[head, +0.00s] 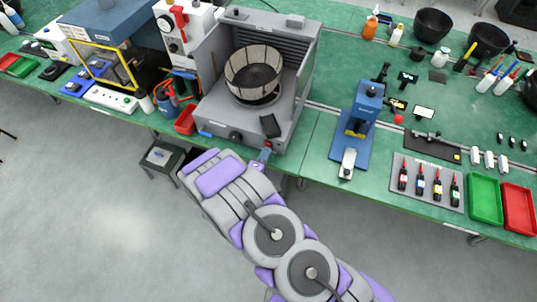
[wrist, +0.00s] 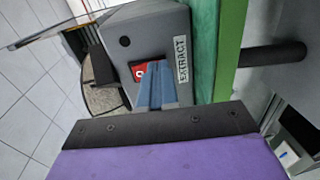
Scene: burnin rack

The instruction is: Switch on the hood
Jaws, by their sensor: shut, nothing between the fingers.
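The hood (head: 214,113) is a grey open-fronted box on the green bench in the head view, with a round basket-like part inside. In the wrist view its grey front panel (wrist: 160,25) carries a white EXTRACT label (wrist: 181,62) and a red rocker switch (wrist: 138,70) with a white mark. My gripper (wrist: 155,76) has its blue fingers together, with the tips right at the switch and partly covering it. I cannot tell whether they touch it. In the head view my gripper (head: 265,154) is at the hood's lower front right corner.
A dark block (head: 270,125) sits at the hood's front right. A red bin (head: 186,120) is left of the hood. A blue press-like stand (head: 357,125) is to the right. The green bench edge (wrist: 231,45) runs close beside my fingers. A small stool (head: 160,157) stands on open floor.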

